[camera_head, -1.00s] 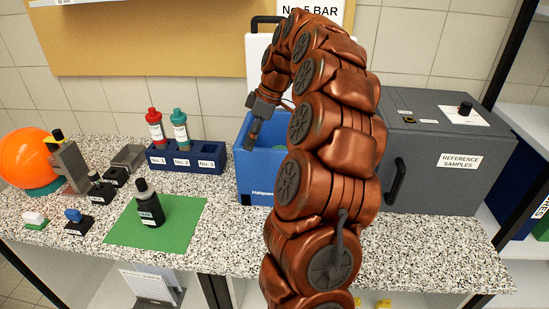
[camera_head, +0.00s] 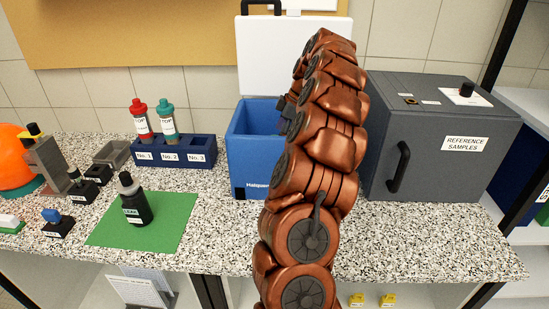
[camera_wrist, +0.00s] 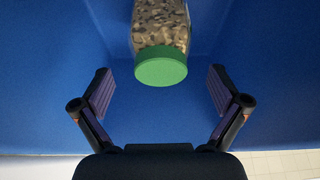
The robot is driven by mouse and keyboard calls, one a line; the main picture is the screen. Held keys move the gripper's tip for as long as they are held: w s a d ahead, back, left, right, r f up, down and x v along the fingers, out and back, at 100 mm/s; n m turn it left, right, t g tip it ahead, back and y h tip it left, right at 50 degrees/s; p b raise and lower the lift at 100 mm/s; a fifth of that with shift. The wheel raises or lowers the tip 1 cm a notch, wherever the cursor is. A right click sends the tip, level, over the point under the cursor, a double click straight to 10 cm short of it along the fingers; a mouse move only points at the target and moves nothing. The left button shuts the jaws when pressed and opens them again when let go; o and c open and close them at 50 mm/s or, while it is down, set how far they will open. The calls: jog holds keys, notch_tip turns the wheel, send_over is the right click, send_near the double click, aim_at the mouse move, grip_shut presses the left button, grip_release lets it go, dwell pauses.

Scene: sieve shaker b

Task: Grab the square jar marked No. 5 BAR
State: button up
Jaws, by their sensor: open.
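A clear jar (camera_wrist: 160,22) with a green lid (camera_wrist: 162,66) and brown, pebble-like contents shows in the wrist view, inside a blue container. Its far end is cut off and no marking on it is readable. My gripper (camera_wrist: 160,82) is open, with one finger to each side of the lid and a gap on both sides. In the head view, the blue bin (camera_head: 252,165) stands on the counter. My gripper is over it, mostly hidden behind my arm, and the jar cannot be seen there.
A white panel (camera_head: 270,60) rises behind the bin. A grey "REFERENCE SAMPLES" box (camera_head: 440,130) stands on the right. On the left are a blue rack (camera_head: 172,152) with red- and teal-capped bottles and a dark bottle (camera_head: 134,205) on a green mat (camera_head: 170,220). The front counter right of my arm is clear.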

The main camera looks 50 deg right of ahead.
jog(key=shift+p+x, duration=1.5)
jog(key=shift+x, duration=2.05)
jog(key=shift+s+d, duration=0.1)
jog(key=shift+s, duration=0.05)
jog(key=c, duration=1.6)
jog(key=shift+c, duration=0.2)
